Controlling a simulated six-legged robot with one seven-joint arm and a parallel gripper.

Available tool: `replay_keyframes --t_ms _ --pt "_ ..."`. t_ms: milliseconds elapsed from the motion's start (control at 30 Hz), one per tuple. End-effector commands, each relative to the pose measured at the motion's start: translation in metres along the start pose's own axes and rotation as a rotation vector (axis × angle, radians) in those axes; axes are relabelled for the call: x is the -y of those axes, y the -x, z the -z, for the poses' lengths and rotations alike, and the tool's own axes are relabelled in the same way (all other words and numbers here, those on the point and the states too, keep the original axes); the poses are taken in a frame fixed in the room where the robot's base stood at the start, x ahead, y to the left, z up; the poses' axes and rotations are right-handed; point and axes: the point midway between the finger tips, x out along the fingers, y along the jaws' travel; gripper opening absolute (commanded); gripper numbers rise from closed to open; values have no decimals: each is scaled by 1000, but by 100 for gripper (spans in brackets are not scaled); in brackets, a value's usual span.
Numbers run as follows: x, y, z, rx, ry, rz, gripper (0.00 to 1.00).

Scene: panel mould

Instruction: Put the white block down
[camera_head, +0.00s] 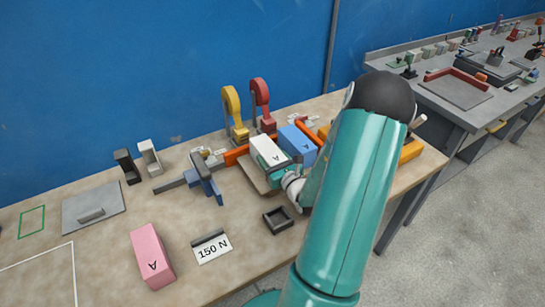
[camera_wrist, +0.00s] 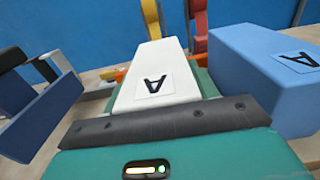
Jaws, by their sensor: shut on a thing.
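The white block (camera_head: 265,148), marked with a letter A, is in my gripper (camera_head: 276,163), at the work area in the middle of the bench in the head view. My gripper is shut on it. In the wrist view the white block (camera_wrist: 158,72) stretches away beyond the dark edge of my gripper. A blue block (camera_head: 298,143), also marked A, is close on its right; it fills the right of the wrist view too (camera_wrist: 265,70). The white block's underside is hidden, so I cannot tell whether it touches the surface below.
A yellow clamp (camera_head: 233,110) and a red clamp (camera_head: 261,103) stand behind. A blue vice-like piece (camera_head: 206,182) is on the left. A pink block (camera_head: 152,256), a 150 N card (camera_head: 211,249) and a small dark tray (camera_head: 278,219) lie in front. The front left has free bench.

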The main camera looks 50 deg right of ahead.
Motion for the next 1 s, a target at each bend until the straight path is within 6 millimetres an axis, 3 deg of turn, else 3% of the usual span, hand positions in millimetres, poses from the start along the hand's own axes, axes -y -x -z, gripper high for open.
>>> replay_keyframes --t_ms 33,67,167,567,767,1000 --pt "0 0 1 2 0 0 15" --pt "0 0 2 0 0 1 60" --pt "0 0 2 0 0 1 80" --pt "2 3 0 -2 -1 1 80" --pt "2 36 -1 -2 0 2 80" --pt "2 88 -1 -2 0 2 80"
